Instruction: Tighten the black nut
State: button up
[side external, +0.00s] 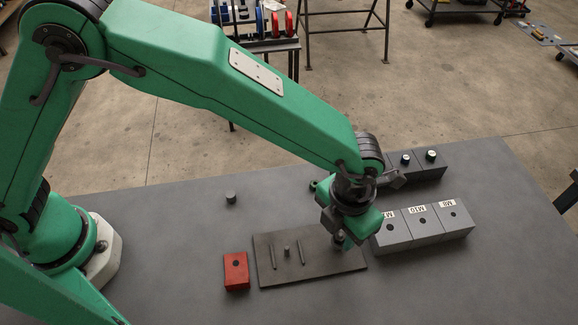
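My gripper (343,228) points down at the right part of a dark flat plate (283,278) on the grey table. Its fingers are small and partly hidden by the wrist, so I cannot tell whether they are open or hold something. A short post (339,239) shows right at the fingertips. The plate also bears a short post (287,250) and two thin rods. A small dark cylinder (230,198) stands on the table behind the plate. I cannot tell which piece is the black nut.
A red block (236,271) with a dark hole stands left of the plate. Labelled grey blocks (423,224) with holes stand to the right, close to my gripper. A small green piece (313,185) lies behind my wrist. The table's front right is clear.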

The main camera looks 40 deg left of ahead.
jog(key=shift+r, duration=0.85)
jog(key=n, duration=0.4)
jog(key=shift+n, duration=1.6)
jog(key=shift+n, duration=0.3)
jog(key=shift+n, duration=0.6)
jog(key=n, duration=0.5)
